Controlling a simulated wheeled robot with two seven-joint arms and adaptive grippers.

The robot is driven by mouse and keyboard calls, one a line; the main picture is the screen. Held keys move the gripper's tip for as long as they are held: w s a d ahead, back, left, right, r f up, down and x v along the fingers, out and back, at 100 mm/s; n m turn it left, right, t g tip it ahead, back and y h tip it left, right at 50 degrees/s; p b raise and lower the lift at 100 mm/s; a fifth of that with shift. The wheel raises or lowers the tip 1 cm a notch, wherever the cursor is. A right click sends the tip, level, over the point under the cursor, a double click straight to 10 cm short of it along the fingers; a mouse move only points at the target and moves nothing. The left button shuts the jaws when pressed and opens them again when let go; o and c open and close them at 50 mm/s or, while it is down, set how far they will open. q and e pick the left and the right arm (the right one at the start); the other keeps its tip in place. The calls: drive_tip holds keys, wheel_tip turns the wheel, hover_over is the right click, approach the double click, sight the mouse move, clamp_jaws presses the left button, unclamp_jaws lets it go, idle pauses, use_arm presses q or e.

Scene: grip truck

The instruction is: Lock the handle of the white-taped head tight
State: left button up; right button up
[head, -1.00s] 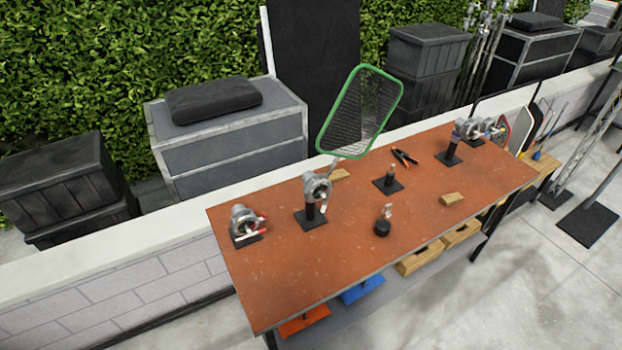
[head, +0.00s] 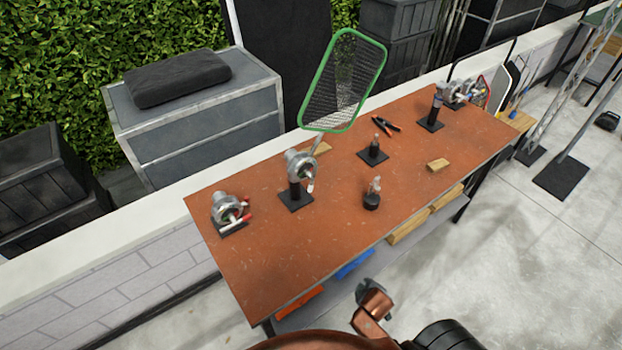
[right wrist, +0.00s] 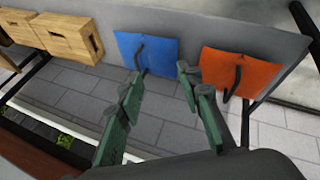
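On the orange-brown table (head: 262,255), a grey metal grip head (head: 300,165) stands upright on a short black post with a square base. It carries a green-framed mesh panel (head: 343,80), and a white handle points down at its right side. Another grey head (head: 226,208) lies low at the table's left end, with red and white handle parts; which head has the white tape is too small to tell. My right gripper (right wrist: 160,78) is open and empty in the right wrist view, by the table's lower shelf and away from both heads. My left gripper is not in view.
A black-based item (head: 371,200), a small post (head: 374,152), a clamp (head: 385,125) and a wood block (head: 437,165) stand or lie on the table. The front left tabletop is clear.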

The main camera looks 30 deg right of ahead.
wheel_tip(320, 180, up, 18)
drive_tip(key=w+d+n+t+h, duration=0.1)
drive_tip(key=w+t+h, duration=0.1)
drive_tip(key=n+t+y, duration=0.6)
drive_tip(key=n+t, duration=0.5)
drive_tip(key=n, duration=1.5)
approach(314, 179)
drive_tip(key=w, duration=0.4)
drive_tip(key=shift+w+r+y, duration=0.15)
drive_tip(key=shift+w+y, duration=0.25)
drive_tip(key=w, duration=0.7)
drive_tip(key=shift+a, duration=0.15)
drive_tip(key=shift+c, duration=0.6)
clamp_jaws()
